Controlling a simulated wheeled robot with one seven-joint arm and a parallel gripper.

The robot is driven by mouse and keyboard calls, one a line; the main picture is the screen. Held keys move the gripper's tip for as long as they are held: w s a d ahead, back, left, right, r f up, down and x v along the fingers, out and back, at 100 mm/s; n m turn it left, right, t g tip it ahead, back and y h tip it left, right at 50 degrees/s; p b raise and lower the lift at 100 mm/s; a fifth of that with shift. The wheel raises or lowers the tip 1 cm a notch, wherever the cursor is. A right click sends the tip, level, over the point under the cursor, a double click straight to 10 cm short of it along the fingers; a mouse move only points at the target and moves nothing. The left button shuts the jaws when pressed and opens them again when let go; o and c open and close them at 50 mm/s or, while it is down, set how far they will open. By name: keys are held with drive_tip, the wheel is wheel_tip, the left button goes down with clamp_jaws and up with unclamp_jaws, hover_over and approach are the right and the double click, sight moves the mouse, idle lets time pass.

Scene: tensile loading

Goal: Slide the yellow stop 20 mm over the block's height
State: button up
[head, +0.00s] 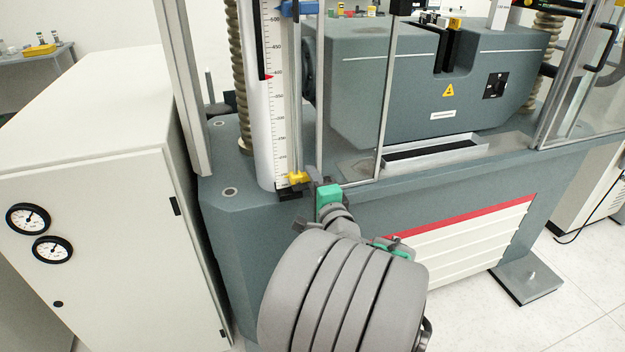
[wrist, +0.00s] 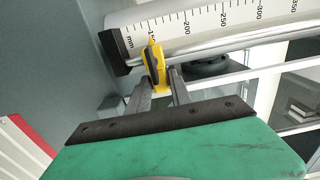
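The yellow stop (head: 297,177) sits near the bottom of the upright white millimetre scale (head: 268,120), just above its dark foot (head: 288,194). My gripper (head: 315,178) is at the stop, reaching in from the right past the door frame. In the wrist view the stop (wrist: 156,62) lies between the tips of my two grey fingers (wrist: 161,78). One finger is on each side of its lower part. I cannot tell whether both touch it. The stop hides part of the numbers beside the "mm" mark. I cannot make out the block.
A blue piece (head: 298,7) is higher on the scale, with a red pointer (head: 268,77) near 400. A metal-framed clear panel (head: 347,100) stands close to my gripper. A grey machine head (head: 410,90) is behind. A white cabinet (head: 120,200) stands at left.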

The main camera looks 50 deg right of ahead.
clamp_jaws()
idle(1.0)
